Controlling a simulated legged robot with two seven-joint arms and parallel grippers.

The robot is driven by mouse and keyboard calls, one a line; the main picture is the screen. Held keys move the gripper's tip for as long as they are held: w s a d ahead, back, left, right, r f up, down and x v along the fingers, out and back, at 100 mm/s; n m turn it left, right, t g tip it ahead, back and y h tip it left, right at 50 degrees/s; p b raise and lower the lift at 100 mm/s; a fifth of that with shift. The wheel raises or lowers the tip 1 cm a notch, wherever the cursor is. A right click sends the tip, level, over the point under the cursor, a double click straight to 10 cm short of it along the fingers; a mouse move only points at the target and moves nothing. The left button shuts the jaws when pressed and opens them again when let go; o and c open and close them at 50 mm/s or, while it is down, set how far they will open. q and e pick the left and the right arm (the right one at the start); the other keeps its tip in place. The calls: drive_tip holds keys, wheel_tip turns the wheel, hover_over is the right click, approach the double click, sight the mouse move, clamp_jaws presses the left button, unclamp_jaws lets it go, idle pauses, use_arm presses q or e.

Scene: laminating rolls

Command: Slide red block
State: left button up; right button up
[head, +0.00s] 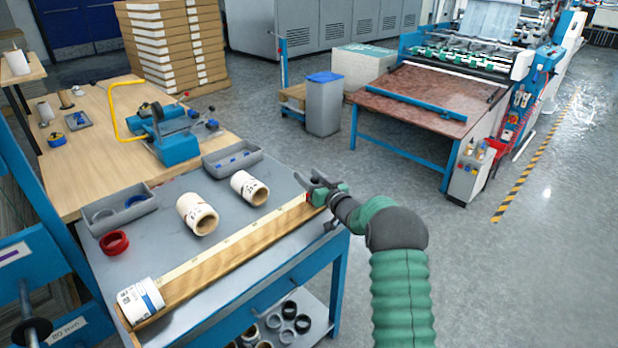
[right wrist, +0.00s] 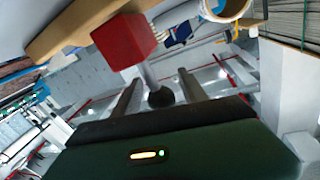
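The red block (right wrist: 125,40) sits at the right end of the wooden measuring rail (head: 235,252). It shows as a small red patch (head: 309,198) in the head view, mostly hidden by my right gripper (head: 316,183). In the right wrist view a metal post with a black ball knob (right wrist: 160,97) sticks out from the block towards me. The two fingers of my right gripper (right wrist: 158,92) are apart, one on each side of the knob, with visible gaps. My left gripper is not in view.
A blue tool with a yellow handle (head: 172,135) stands on the wooden bench.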

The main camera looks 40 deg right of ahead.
drive_tip(key=s+a+p, duration=0.1)
drive_tip(key=s+a, duration=0.1)
drive_tip(key=s, duration=1.4)
drive_tip(key=shift+s+a+p, duration=0.3)
drive_tip(key=shift+s+a, duration=0.05)
